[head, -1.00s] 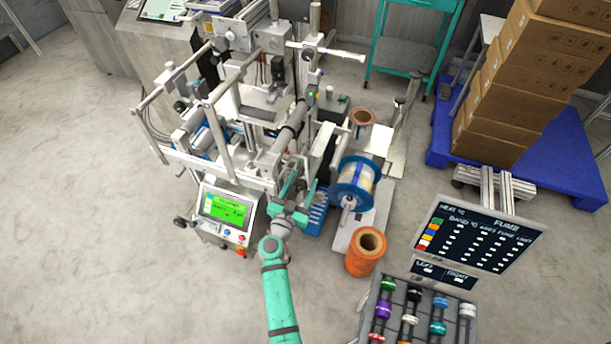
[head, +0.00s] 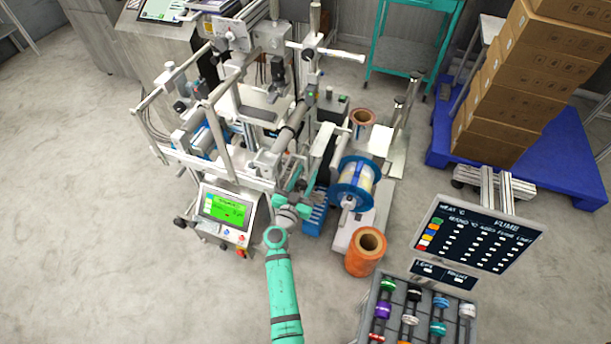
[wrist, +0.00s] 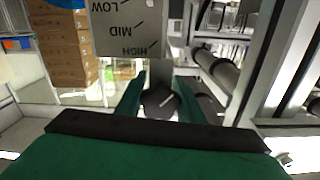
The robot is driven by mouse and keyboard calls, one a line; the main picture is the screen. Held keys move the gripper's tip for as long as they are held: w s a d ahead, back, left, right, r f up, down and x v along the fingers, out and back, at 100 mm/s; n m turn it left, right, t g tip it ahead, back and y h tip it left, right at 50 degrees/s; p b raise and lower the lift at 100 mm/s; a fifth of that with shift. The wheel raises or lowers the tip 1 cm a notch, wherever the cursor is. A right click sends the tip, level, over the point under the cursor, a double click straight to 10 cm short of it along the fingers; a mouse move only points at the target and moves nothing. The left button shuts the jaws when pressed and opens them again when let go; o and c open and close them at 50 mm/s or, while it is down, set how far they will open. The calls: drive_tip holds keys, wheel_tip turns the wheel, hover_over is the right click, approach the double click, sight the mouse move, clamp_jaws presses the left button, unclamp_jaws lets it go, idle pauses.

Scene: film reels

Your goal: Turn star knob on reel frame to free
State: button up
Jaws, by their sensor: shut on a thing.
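In the head view my gripper (head: 293,184) is at the front right side of the machine frame (head: 222,170). The knob is hidden there by my gripper and wrist.
A blue-flanged reel (head: 353,184) stands just right of my gripper, with an orange spool (head: 366,252) on the floor. A control panel with a green screen (head: 227,208) is close on the left. Dark rollers (wrist: 215,70) and frame bars lie right in the wrist view.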

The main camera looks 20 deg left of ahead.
sight(301, 187)
drive_tip(key=shift+n, duration=1.5)
drive_tip(key=o, duration=1.1)
drive_tip(key=shift+c, duration=0.2)
drive_tip(key=shift+s, duration=0.25)
drive_tip(key=s, duration=1)
drive_tip(key=shift+a, duration=0.2)
drive_tip(key=w+m, duration=0.2)
drive_tip(key=w, duration=0.1)
drive_tip(key=w+m, duration=0.2)
drive_tip(key=w, duration=0.1)
drive_tip(key=shift+w+d+m, duration=0.2)
drive_tip(key=shift+w+m, duration=0.1)
drive_tip(key=shift+w, duration=0.05)
